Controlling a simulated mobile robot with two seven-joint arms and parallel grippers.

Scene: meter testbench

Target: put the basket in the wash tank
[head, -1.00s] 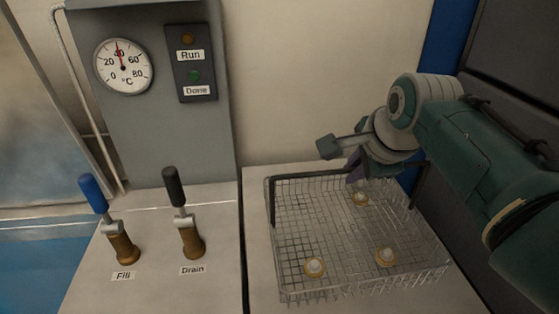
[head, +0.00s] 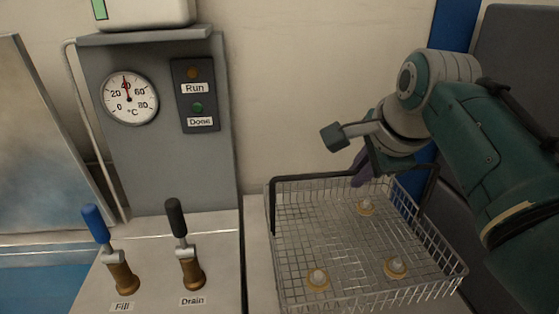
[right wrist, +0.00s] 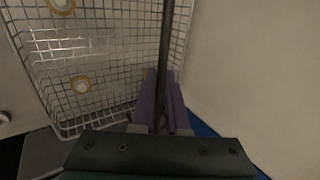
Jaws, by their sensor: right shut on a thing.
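The wire basket (head: 340,238) is at the right in the head view, roughly level, with a dark handle and several small whitish round parts with yellow rims inside. My right gripper (head: 362,172) is shut on the handle at the basket's far side. In the right wrist view its purple fingers (right wrist: 160,105) close around the dark handle bar (right wrist: 165,50), with the basket mesh (right wrist: 110,60) to the left. The basket appears held above the pale bench top. The wash tank seems to be the blue area (head: 35,285) at the lower left, mostly cut off. My left gripper is out of view.
A blue-handled Fill lever (head: 98,225) and a black-handled Drain lever (head: 178,225) stand between the blue area and the basket. Behind them is a grey panel (head: 165,160) with a temperature gauge (head: 130,97) and a Run/Done box (head: 196,95). A wall is behind.

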